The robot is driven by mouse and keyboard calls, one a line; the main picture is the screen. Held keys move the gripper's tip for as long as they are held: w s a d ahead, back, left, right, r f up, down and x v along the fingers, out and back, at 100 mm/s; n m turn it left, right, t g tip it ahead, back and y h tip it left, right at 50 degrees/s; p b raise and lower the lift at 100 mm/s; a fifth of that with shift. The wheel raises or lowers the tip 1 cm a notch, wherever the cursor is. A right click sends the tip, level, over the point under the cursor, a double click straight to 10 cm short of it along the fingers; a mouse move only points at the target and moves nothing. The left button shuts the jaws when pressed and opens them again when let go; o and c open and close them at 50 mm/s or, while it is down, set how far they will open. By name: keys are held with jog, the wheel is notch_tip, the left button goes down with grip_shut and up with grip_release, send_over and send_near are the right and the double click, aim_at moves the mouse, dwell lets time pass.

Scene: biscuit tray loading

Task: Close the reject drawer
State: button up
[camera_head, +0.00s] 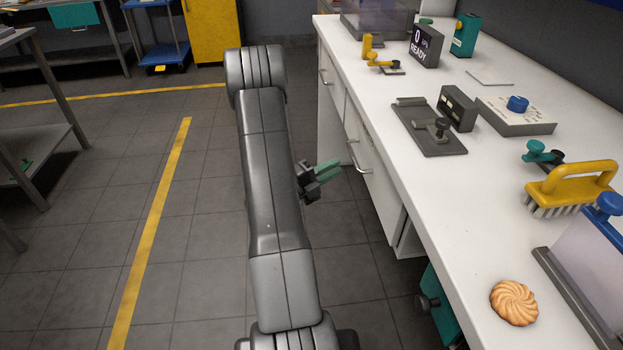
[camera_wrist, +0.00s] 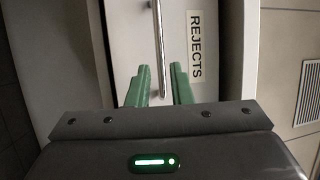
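The reject drawer (camera_wrist: 128,40) has a pale front with a REJECTS label (camera_wrist: 196,45) in the wrist view. Its metal bar handle (camera_wrist: 160,40) runs between the two green fingers of my gripper (camera_wrist: 160,72). The fingers are apart, one on each side of the handle, and I see no clear contact. In the head view my gripper (camera_head: 331,169) is just left of the white drawer front (camera_head: 377,180) and its handle (camera_head: 357,158). I cannot tell how far the drawer stands out; my arm hides part of the view.
The white counter (camera_head: 440,195) runs along the right, with a biscuit (camera_head: 514,303), a yellow brush (camera_head: 570,187) and several devices on top. Another drawer handle (camera_head: 323,78) is farther back. A teal box with a dark knob (camera_head: 428,304) is under the counter.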

aim_at(353, 156)
jog(key=v, duration=0.7)
jog(key=shift+d, duration=0.1)
jog(key=shift+d, duration=0.1)
jog(key=b+x, duration=0.1)
jog(key=x, duration=1.2)
jog(key=shift+w+d, duration=0.2)
jog(key=shift+d, duration=0.05)
jog(key=shift+a+r, duration=0.1)
jog(key=shift+a, duration=0.4)
jog(key=shift+d, duration=0.1)
